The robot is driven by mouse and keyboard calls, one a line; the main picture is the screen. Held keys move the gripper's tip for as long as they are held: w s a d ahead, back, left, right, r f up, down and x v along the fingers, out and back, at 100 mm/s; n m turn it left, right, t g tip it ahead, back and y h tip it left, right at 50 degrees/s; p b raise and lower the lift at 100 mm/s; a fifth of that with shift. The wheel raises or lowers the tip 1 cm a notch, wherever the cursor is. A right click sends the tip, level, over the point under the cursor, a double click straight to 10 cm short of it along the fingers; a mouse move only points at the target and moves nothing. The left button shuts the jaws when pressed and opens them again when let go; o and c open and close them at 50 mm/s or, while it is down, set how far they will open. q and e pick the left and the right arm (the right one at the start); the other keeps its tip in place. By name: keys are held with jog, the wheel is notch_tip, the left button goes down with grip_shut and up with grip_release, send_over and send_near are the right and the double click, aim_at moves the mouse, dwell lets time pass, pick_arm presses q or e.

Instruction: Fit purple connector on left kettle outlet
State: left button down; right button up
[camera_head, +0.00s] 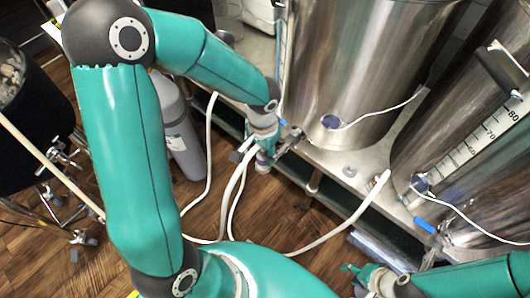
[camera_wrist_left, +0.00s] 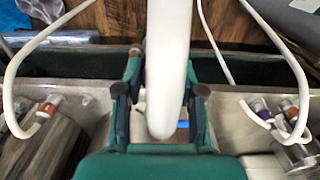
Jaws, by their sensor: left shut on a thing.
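The left kettle (camera_head: 350,60) is a tall steel vessel on a steel stand; its outlet is partly hidden near my left gripper. My left gripper (camera_head: 264,158) is beside the stand's front edge, low in front of the left kettle.
The right kettle (camera_head: 465,130) has a level scale and a blue-handled valve (camera_head: 425,225). An orange fitting (camera_wrist_left: 47,109) sits at left in the wrist view. White hoses (camera_head: 330,233) trail across the wooden floor. A grey cylinder (camera_head: 183,135) stands behind my left arm.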

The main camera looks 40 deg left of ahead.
pick_arm(q)
jog(key=shift+f, duration=0.15)
jog(key=c, duration=0.6)
grip_release()
